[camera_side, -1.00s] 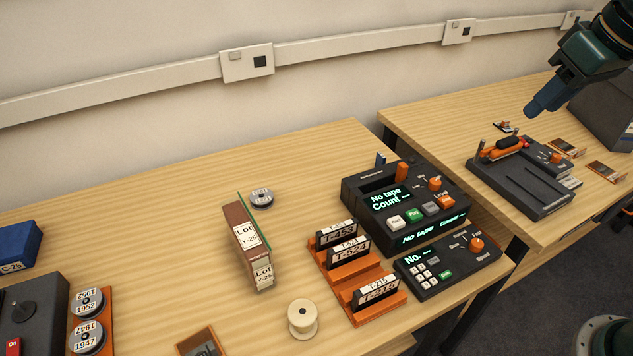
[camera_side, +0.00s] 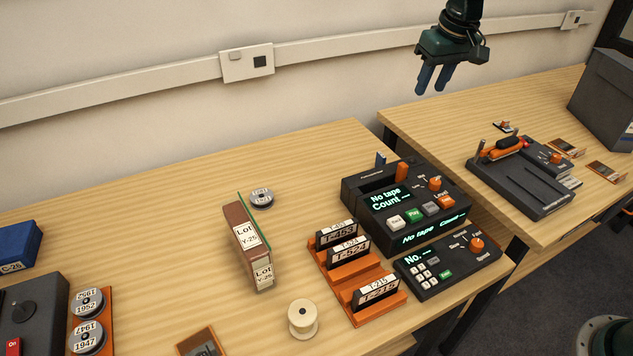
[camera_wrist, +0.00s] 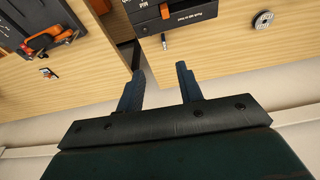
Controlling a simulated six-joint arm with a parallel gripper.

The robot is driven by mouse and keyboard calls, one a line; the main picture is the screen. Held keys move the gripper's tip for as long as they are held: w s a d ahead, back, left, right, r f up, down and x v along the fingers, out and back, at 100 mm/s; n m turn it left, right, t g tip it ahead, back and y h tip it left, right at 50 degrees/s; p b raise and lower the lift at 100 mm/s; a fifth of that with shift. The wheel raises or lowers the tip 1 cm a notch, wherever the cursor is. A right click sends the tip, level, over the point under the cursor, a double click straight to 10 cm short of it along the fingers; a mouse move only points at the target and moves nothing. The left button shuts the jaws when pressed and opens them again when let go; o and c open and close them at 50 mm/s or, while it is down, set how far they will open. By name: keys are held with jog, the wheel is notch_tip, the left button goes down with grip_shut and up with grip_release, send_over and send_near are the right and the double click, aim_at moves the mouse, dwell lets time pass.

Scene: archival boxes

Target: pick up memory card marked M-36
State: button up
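I cannot read the mark M-36 on anything in view, so I cannot tell which thing is the memory card. Two small flat brown-and-orange pieces, one (camera_side: 566,149) behind the other (camera_side: 606,171), lie on the right table; any marks on them are too small to read. My gripper (camera_side: 434,87) is open and empty, raised high above the gap between the two tables, near the wall. In the wrist view its two fingers (camera_wrist: 160,80) stand apart with nothing between them.
A black tape counter (camera_side: 405,237) and an orange rack (camera_side: 372,312) of labelled tapes stand on the left table. A brown Lot Y-25 box (camera_side: 236,226) and cream spool (camera_side: 303,318) are nearby. A black device (camera_side: 519,184) and grey box (camera_side: 605,95) occupy the right table.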

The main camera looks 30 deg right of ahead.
jog(key=g, duration=0.1)
send_over(382, 155)
jog(key=s, duration=0.2)
notch_tip(382, 155, down, 13)
jog(key=shift+w+d+f, duration=0.15)
jog(key=shift+d+f, duration=0.05)
jog(key=shift+f, duration=0.5)
jog(key=shift+f, duration=0.1)
jog(key=f, duration=0.2)
jog(key=w+f, duration=0.1)
jog(key=f, duration=0.5)
jog(key=shift+w+f, duration=0.15)
jog(key=shift+w+a+f, duration=0.1)
jog(key=shift+w+f, duration=0.05)
jog(key=shift+f, duration=1.15)
jog(key=shift+w+a+f, duration=0.1)
jog(key=shift+w+f, duration=0.05)
jog(key=shift+f, duration=1.1)
